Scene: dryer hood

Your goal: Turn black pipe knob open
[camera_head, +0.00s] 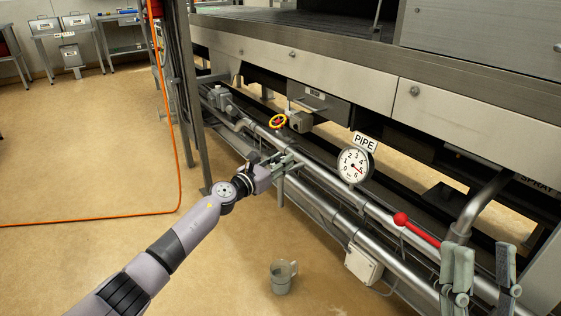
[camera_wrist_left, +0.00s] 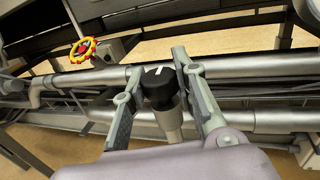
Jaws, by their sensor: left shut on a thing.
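The black pipe knob (camera_wrist_left: 158,84) shows in the middle of the left wrist view. It has a white mark on its top and sits on a grey metal stem beside the pipe. My left gripper (camera_wrist_left: 160,88) has its two fingers on either side of the knob and is shut on it. In the head view my left gripper (camera_head: 284,161) reaches the pipe at the middle; the knob is hard to make out there. My right gripper (camera_head: 481,272) is at the lower right of the head view, its two fingers apart and nothing between them.
A gauge (camera_head: 354,166) labelled PIPE stands on the pipe (camera_head: 340,192). A yellow-and-red wheel valve (camera_head: 278,121) lies behind, and a red-handled lever (camera_head: 415,228) to the right. An orange cable runs at the left.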

